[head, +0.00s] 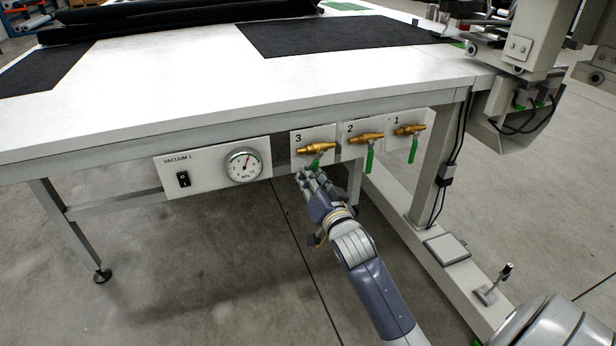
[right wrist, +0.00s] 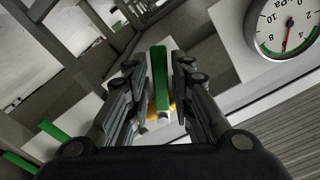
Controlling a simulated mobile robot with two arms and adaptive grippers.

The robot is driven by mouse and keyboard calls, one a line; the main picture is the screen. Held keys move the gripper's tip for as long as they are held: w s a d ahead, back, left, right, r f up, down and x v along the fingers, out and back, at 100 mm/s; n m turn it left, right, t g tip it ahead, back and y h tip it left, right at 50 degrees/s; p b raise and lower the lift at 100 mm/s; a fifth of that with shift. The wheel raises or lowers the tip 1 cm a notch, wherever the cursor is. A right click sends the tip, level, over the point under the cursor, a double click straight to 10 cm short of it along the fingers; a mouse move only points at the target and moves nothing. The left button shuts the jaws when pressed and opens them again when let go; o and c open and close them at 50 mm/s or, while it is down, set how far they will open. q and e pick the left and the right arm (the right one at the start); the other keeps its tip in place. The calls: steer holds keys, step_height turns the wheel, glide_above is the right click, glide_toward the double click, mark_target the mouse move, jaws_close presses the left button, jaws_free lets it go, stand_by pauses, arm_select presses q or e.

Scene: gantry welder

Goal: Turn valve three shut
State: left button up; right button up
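Valve three is a brass valve (head: 316,148) on the white plate marked 3, under the table's front edge. Its green handle (head: 315,164) shows just above my right gripper (head: 309,173), which partly hides it. In the right wrist view the green handle (right wrist: 160,78) lies between the two fingers of my right gripper (right wrist: 159,75), with a gap visible on each side. The right gripper is open around the handle and does not appear closed on it. My left gripper is not in view.
Valve 2 (head: 366,137) and valve 1 (head: 408,129) sit to the right, their green handles hanging down. A vacuum panel (head: 212,169) with a switch (head: 183,179) and gauge (head: 244,166) is at left. A table leg (head: 438,165) with cables stands at right.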

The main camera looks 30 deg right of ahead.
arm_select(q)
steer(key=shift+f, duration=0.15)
arm_select(e)
steer(key=shift+x, duration=0.85)
steer(key=shift+c, duration=0.6)
jaws_close()
steer(key=shift+s+d+n+p, duration=0.15)
steer(key=shift+n+p, duration=0.15)
steer(key=shift+p, duration=0.2)
steer(key=shift+d+n+p, duration=0.25)
steer(key=shift+n+p, duration=0.25)
arm_select(q)
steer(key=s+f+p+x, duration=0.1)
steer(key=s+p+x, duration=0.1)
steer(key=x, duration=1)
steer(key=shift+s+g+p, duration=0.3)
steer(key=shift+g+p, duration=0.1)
steer(key=shift+p, duration=0.1)
arm_select(e)
steer(key=d+n, duration=0.1)
steer(key=n, duration=0.1)
steer(key=d+f+n, duration=0.1)
steer(key=n, duration=0.1)
steer(key=shift+s, duration=0.2)
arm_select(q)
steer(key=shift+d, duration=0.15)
